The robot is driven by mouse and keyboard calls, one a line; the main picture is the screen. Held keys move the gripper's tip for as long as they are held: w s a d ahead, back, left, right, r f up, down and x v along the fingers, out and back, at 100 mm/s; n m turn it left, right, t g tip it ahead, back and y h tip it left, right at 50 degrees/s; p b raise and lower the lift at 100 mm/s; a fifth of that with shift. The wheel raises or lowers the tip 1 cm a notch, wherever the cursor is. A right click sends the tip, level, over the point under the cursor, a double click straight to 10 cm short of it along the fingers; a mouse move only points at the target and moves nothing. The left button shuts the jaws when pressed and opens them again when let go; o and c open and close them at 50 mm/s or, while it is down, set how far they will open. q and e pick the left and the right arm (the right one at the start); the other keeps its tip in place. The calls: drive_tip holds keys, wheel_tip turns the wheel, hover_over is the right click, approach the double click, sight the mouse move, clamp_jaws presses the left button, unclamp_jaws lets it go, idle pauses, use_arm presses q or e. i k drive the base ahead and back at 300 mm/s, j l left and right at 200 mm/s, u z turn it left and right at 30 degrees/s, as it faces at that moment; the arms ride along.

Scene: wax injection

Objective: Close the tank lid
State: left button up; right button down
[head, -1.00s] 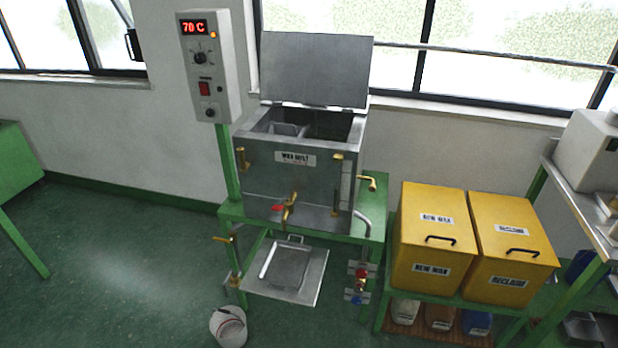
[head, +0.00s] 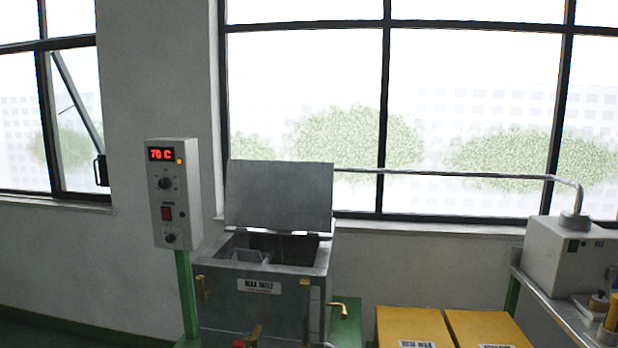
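The steel wax tank (head: 225,290) stands at the lower middle left of the head view, with a white label on its front. Its flat grey lid (head: 279,196) is open and stands upright at the tank's back edge. The tank's opening is uncovered, and a divider or tray shows inside. Neither of my grippers is in view.
A control box (head: 174,193) showing 70 C is on a green post left of the tank. Two yellow bins (head: 408,326) stand to the right. A white machine (head: 570,255) sits on a shelf at far right, with a pipe (head: 450,174) running behind the lid.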

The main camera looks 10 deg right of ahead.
sight(295, 196)
drive_tip(key=i+l+u, duration=0.2)
drive_tip(key=l, duration=0.3)
drive_tip(key=i+l+u, duration=0.2)
drive_tip(key=l, duration=0.35)
drive_tip(key=l+u, duration=0.2)
drive_tip(key=l, duration=0.3)
